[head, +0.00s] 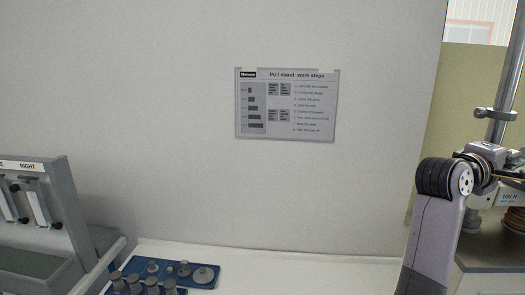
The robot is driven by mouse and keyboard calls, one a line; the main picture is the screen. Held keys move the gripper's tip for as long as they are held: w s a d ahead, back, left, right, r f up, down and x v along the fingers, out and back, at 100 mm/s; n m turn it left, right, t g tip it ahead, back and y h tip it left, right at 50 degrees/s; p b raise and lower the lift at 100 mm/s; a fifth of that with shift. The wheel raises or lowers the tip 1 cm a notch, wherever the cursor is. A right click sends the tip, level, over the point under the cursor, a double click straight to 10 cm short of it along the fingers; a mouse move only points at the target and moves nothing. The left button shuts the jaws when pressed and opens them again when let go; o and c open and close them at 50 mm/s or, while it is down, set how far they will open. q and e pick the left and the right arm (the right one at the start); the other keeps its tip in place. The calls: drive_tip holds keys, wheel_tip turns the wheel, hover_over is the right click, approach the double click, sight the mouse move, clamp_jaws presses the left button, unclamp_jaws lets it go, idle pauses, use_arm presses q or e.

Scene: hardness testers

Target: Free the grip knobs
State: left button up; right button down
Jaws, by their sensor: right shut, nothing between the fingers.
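A test stand with a grey metal column (505,85) stands at the right edge. A clamp (496,114) sits around the column. A force gauge marked 100 N (510,197) shows lower down, partly cut off by the frame. My right arm rises in front of the stand. My right gripper (514,168) is at the right edge, beside the gauge head and partly cut off. It is shut and empty. I cannot tell whether it touches the stand. I cannot clearly make out the grip knobs; the arm and the frame edge hide the stand's lower part. My left gripper is out of view.
A grey rack marked RIGHT (62,200) stands at the left, with light holders with dark ends. A blue tray (205,285) with several grey round pieces lies on the white bench (290,262). The bench right of the tray is clear. A work-steps poster (285,105) hangs on the wall.

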drive_tip(key=shift+s+d+b, duration=0.15)
drive_tip(key=shift+d+b, duration=0.05)
drive_tip(key=shift+d, duration=1.15)
drive_tip(key=shift+s+d+b, duration=0.15)
drive_tip(key=shift+d+b, duration=0.05)
drive_tip(key=shift+d, duration=1.1)
drive_tip(key=shift+d, duration=0.1)
drive_tip(key=shift+w, duration=0.2)
drive_tip(key=shift+f+b, duration=0.1)
drive_tip(key=shift+b, duration=0.3)
drive_tip(key=shift+f+b, duration=0.45)
drive_tip(key=shift+b, duration=2.4)
